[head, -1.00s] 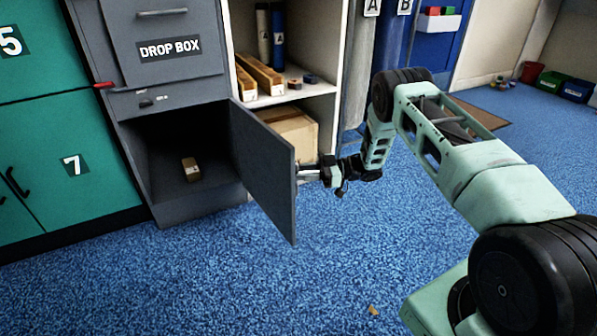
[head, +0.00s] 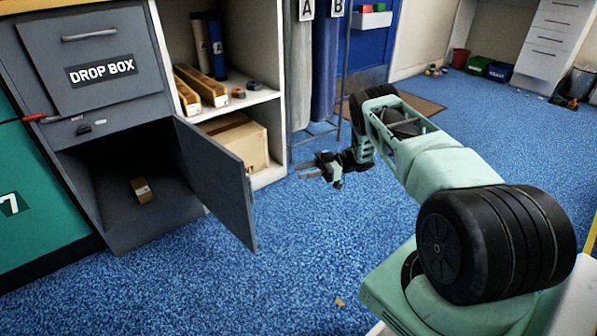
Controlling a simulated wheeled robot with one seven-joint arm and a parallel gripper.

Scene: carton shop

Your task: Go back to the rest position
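My gripper (head: 309,170) is in front of the shelf unit, above the blue carpet. Its fingers point left and look parted with nothing between them. It is to the right of the open grey door (head: 217,182) and apart from it. The door belongs to the lower compartment of the grey drop box (head: 109,118). A small brown box (head: 142,190) lies inside that compartment.
A shelf unit (head: 273,124) right of the drop box holds tubes, long cartons and a large cardboard box (head: 236,143). Tall rolls marked A and B stand behind my arm. A small scrap (head: 339,302) lies on the carpet. Open floor lies to the right.

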